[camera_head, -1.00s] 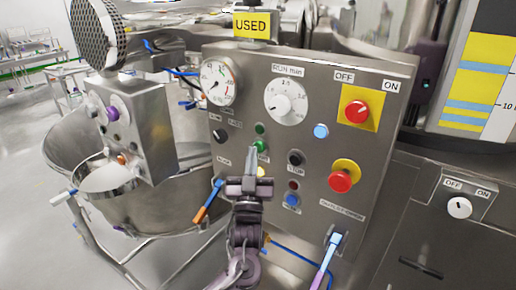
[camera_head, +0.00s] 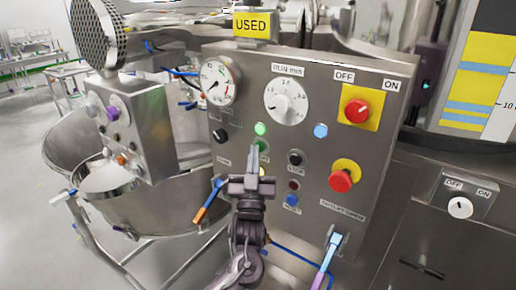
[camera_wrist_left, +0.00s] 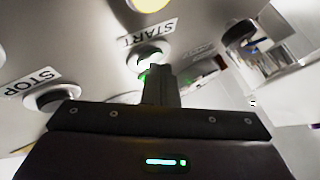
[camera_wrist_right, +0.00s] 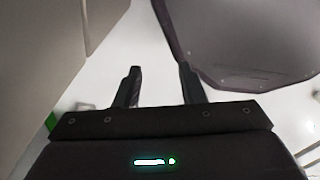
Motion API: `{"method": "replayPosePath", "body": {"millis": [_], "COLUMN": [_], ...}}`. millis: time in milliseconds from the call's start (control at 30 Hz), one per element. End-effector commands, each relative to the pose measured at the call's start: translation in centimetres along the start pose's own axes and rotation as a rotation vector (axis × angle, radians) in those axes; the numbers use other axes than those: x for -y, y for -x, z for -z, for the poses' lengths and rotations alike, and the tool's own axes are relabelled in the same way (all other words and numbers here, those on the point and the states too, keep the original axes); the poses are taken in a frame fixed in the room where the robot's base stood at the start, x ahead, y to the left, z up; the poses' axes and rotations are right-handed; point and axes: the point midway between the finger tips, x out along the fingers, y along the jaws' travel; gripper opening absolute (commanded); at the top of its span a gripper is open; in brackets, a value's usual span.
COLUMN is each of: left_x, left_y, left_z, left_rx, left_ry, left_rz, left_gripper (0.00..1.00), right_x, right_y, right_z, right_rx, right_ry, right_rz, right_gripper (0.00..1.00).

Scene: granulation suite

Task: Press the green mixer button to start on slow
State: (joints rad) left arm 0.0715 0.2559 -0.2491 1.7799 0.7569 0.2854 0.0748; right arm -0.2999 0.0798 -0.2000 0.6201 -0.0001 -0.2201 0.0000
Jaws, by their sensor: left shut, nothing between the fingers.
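The steel control panel (camera_head: 320,112) fills the middle of the head view. The green button (camera_head: 264,146) sits left of centre on it, below a brightly lit green lamp (camera_head: 260,128). My left gripper (camera_head: 254,150) is shut and empty, its fingertips at the green button and partly covering it. In the left wrist view the closed fingertips (camera_wrist_left: 158,70) overlap the edge of the green button (camera_wrist_left: 150,56) beside the START label; I cannot tell whether they touch. My right gripper (camera_wrist_right: 159,68) is open and empty in the right wrist view and outside the head view.
The black STOP button (camera_head: 296,158) is close right of the green one. A red knob (camera_head: 357,110), a red emergency button (camera_head: 341,181) and dials surround it. A steel bowl (camera_head: 145,210) stands at left. A blue-handled tool (camera_head: 327,260) is at the panel's lower edge.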

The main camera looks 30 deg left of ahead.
Motion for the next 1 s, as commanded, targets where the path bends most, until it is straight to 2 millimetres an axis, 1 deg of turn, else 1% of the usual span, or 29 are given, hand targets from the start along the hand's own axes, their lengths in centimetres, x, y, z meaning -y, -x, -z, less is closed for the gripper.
{"method": "replayPosePath", "body": {"millis": [167, 433, 767, 1000], "left_x": [0.2, 0.8, 0.9, 2.0], "left_y": [0.2, 1.1, 1.2, 2.6], "left_z": [0.2, 0.8, 0.9, 2.0], "left_rx": [0.000, 0.000, 0.000, 0.001], "left_ry": [0.000, 0.000, 0.000, -0.001], "left_rz": [0.000, 0.000, 0.000, 0.000], "left_gripper": [0.00, 0.00, 0.00, 0.00], "right_x": [0.0, 0.0, 0.0, 0.0], "right_y": [0.2, 0.6, 0.6, 1.4], "right_z": [0.0, 0.1, 0.1, 0.1], "right_rx": [0.000, 0.000, 0.000, 0.000], "right_ry": [0.000, 0.000, 0.000, 0.000], "right_rz": [0.000, 0.000, 0.000, 0.000], "right_gripper": [0.36, 0.36, 0.36, 0.36]}}
